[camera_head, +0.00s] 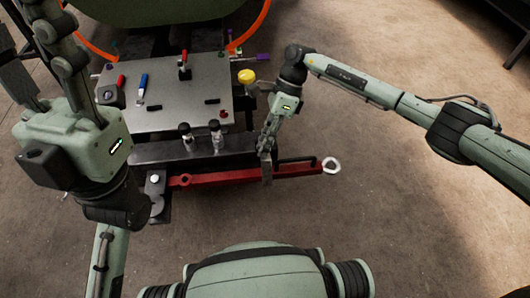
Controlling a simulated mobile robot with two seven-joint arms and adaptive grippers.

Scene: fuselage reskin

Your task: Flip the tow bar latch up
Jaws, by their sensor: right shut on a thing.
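The red tow bar (210,178) lies across the front of the grey workbench, with a pale ring (332,166) at its right end. A black bent handle (298,160) shows on the bar beside my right gripper. My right gripper (266,168) points down at the bar and is shut on a small part there, apparently the tow bar latch, which the fingers mostly hide. My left gripper (36,55) is raised close to the camera at the upper left. Its fingers are spread and empty, and their tips are partly cut off.
The metal bench top (180,100) holds a red-handled tool (121,82), a blue-handled tool (143,82) and a red clamp (184,65). A yellow knob (247,76) stands at its right edge. Orange hoses (250,27) run behind. The concrete floor (400,230) is clear at right.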

